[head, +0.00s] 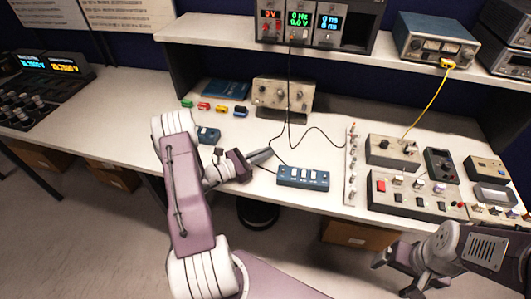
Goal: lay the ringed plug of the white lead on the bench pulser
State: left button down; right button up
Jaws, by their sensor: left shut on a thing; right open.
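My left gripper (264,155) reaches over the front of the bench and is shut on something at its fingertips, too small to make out. A thin dark cable passes close to the fingertips. I cannot pick out the white lead or its ringed plug. A blue box with pale switches (303,178) lies just right of the gripper, near the front edge. A beige box with knobs (283,96) stands behind it. I cannot tell which box is the bench pulser. My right gripper (392,277) is open and empty at the lower right, in front of the bench.
A black cable (290,90) hangs from the lit meters (300,22) on the shelf. An upright pale strip (352,165) and several switch boxes (415,198) crowd the right. Small coloured blocks (204,106) and a small blue box (208,135) are at left. Bare bench (240,130) lies between.

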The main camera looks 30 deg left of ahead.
pick_arm(q)
jog(key=shift+d+f+b, duration=0.1)
jog(key=shift+f+b, duration=0.2)
jog(key=shift+f, duration=0.1)
